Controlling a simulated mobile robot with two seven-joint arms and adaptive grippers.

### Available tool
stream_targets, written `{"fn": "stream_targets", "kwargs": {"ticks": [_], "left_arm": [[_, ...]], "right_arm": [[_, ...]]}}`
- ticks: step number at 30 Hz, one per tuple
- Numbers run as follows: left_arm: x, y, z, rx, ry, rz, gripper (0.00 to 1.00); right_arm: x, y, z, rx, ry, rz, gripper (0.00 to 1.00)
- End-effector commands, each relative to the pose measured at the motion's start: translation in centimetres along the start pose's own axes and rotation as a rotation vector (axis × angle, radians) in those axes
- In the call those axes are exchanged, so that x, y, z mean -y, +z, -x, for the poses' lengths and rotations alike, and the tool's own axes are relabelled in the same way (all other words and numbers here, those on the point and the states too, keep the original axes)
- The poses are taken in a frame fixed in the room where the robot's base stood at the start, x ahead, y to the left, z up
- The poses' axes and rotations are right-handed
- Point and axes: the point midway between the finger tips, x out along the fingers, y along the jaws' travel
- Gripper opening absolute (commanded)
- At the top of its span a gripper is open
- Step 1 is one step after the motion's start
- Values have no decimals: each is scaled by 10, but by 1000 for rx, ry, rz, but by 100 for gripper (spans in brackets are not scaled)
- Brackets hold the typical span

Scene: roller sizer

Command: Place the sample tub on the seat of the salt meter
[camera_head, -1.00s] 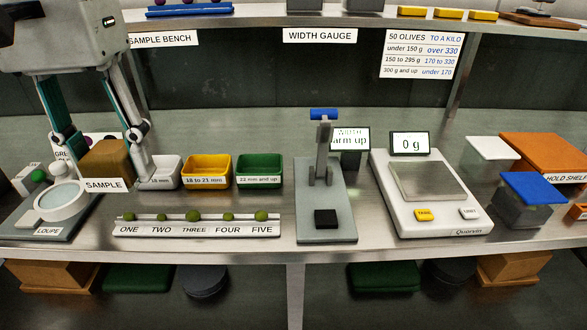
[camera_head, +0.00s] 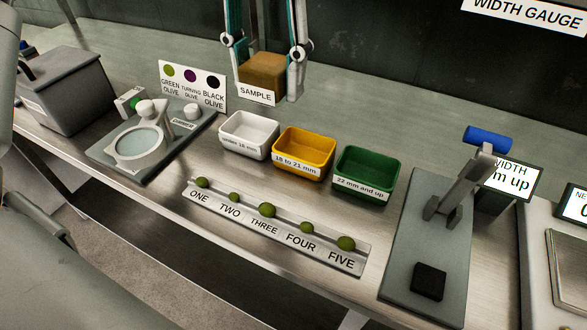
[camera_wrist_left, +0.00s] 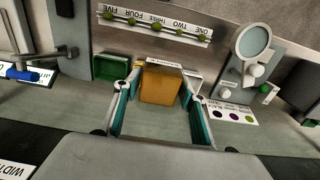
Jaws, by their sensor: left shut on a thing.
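The sample tub (camera_head: 262,72) is a brown-orange box with a white SAMPLE label on its front. My left gripper (camera_head: 265,60) is shut on it, one teal-sided finger at each side. The tub appears upright, behind the white and yellow trays in the head view; I cannot tell its exact height over the bench. In the left wrist view the tub (camera_wrist_left: 160,84) sits between the fingers. I cannot make out a salt meter or its seat in these views. My right gripper is not in view.
White (camera_head: 249,135), yellow (camera_head: 304,153) and green (camera_head: 366,174) trays stand before the tub. A rail (camera_head: 275,228) with several olives lies in front. The loupe (camera_head: 140,143) and a grey lidded box (camera_head: 72,90) are left; the width gauge (camera_head: 430,245) is right.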

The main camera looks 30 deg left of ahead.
Motion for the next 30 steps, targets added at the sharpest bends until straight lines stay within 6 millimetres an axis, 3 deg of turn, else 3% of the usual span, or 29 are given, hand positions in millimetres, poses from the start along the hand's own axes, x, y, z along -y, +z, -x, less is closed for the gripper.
{"fn": "stream_targets", "kwargs": {"ticks": [1, 3, 12, 16, 25, 30], "left_arm": [[0, -2, -23, 17, 0, -1, 17], [1, -3, -42, 19, 0, -1, 17], [1, -2, -112, 18, 0, -1, 17], [1, -1, -132, 14, 1, 0, 17], [0, 0, -151, 8, 1, -1, 17], [1, 0, -178, 13, 1, -1, 17]], "right_arm": [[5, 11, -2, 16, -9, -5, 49], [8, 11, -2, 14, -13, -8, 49], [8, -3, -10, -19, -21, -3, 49], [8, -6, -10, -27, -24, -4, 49], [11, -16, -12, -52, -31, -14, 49], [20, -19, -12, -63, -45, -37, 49]]}}
